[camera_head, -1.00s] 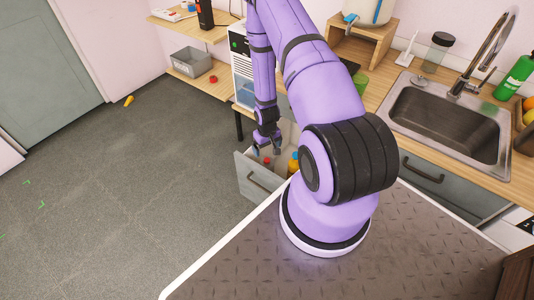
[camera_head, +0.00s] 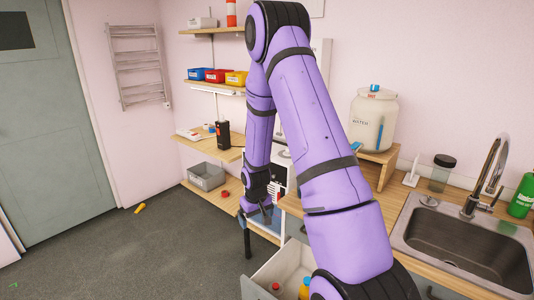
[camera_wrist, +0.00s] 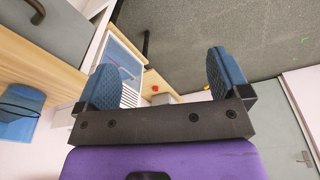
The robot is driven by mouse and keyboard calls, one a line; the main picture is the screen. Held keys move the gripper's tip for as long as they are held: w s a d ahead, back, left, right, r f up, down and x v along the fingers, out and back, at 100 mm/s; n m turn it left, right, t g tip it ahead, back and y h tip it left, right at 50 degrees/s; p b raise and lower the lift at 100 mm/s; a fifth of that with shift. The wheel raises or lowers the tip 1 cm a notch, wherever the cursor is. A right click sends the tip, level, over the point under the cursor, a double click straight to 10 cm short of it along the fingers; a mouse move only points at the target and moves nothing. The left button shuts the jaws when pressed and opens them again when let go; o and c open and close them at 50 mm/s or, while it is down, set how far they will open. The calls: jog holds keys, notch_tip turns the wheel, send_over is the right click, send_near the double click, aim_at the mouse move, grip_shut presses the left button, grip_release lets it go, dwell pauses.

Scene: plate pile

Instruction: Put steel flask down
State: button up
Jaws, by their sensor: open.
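My gripper (camera_head: 258,212) is open. In the wrist view (camera_wrist: 166,78) its two blue finger pads stand wide apart with nothing between them. I cannot make out a steel flask in any view. An open drawer (camera_head: 258,290) is below my gripper in the head view. In it are a small red-topped thing (camera_head: 276,287) and a yellow bottle with a blue top (camera_head: 305,289). My arm hides part of the drawer and the counter.
A wooden counter (camera_head: 400,217) with a sink (camera_head: 465,245) is at right. A water jar (camera_head: 373,122) stands on a riser behind my arm. Shelves with coloured bins (camera_head: 217,76) and a grey bin (camera_head: 206,177) are at the back. The floor at left is mostly clear.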

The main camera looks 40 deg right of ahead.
jog(key=s+a+r+t, duration=0.1)
jog(key=s+a+r, duration=0.15)
jog(key=r, duration=0.55)
jog(key=s+a+r, duration=0.1)
jog(key=a+r, duration=0.3)
jog(key=r, duration=0.4)
jog(key=s+a+r+t, duration=0.1)
jog(key=a+r, duration=0.2)
jog(key=r, duration=0.5)
jog(key=s+a+r+n+t, duration=0.1)
jog(key=s+a+r, duration=0.3)
jog(key=s+r, duration=0.3)
jog(key=s+a+r+n+t, duration=0.1)
jog(key=s+a+r, duration=0.3)
jog(key=s, duration=0.9)
notch_tip(320, 180, up, 3)
jog(key=shift+s+a+r+y, duration=0.1)
jog(key=shift+s+a+y, duration=0.1)
jog(key=shift+y, duration=0.2)
